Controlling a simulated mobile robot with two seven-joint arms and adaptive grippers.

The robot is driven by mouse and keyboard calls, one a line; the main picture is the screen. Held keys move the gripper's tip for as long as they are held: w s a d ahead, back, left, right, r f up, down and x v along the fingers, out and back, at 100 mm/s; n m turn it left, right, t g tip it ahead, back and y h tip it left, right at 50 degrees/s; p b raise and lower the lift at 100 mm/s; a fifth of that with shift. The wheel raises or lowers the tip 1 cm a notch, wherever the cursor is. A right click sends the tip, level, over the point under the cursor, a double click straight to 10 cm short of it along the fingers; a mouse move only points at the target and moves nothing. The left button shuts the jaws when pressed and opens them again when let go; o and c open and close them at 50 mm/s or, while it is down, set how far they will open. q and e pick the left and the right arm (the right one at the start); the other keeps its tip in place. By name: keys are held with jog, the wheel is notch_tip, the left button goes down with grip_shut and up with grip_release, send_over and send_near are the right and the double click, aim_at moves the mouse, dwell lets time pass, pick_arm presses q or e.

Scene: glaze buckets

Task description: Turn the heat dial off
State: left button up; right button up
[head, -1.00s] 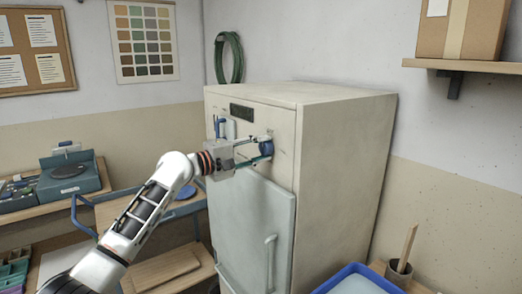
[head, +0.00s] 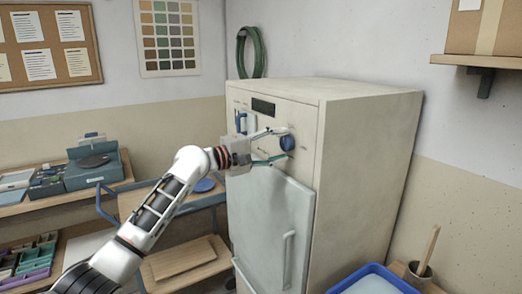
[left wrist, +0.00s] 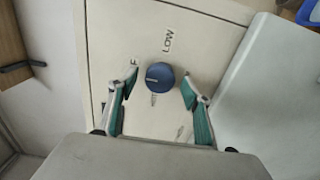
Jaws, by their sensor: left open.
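The heat dial (head: 287,143) is a round blue knob on the front of the cream kiln cabinet (head: 365,165), above its pale door. In the left wrist view the dial (left wrist: 160,76) has a light pointer line towards the picture's left. The label "LOW" and a partly hidden label ending in "F" are beside it. My left gripper (head: 281,145) is open, its fingertips on either side of the dial. In the left wrist view my left gripper (left wrist: 161,79) shows a gap between each green-padded finger and the dial. My right gripper is not in view.
The grey-green door (head: 272,225) with its handle lies below the dial. A dark display panel (head: 263,107) and a blue-handled switch (head: 240,122) are on the same front. A blue tray (head: 370,281) is at the lower right. A blue-framed cart (head: 205,200) stands left of the cabinet.

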pick_arm(q)
jog(key=v, duration=1)
jog(key=shift+s+a, duration=0.25)
jog(key=shift+s, duration=0.05)
jog(key=s+a+f+m+y, duration=0.15)
jog(key=s+f, duration=0.25)
jog(key=f, duration=0.8)
jog(key=s+a+f+m+t+y, duration=0.1)
jog(key=s+f+y, duration=0.2)
jog(key=f, duration=1)
jog(key=s+a+f+m+y, duration=0.15)
jog(key=s+f, duration=0.25)
jog(key=f, duration=0.8)
jog(key=s+a+f+m+y, duration=0.2)
jog(key=s+f, duration=0.4)
jog(key=s, duration=0.3)
jog(key=s+a+f+m+y, duration=0.2)
jog(key=s+f, duration=0.4)
jog(key=s, duration=0.4)
jog(key=s+a+f+m+g+y, duration=0.1)
jog(key=s+a+f, duration=0.4)
jog(key=s, duration=0.5)
jog(key=shift+f+m+y, duration=0.8)
jog(key=shift+f+m, duration=0.2)
jog(key=shift+m, duration=0.2)
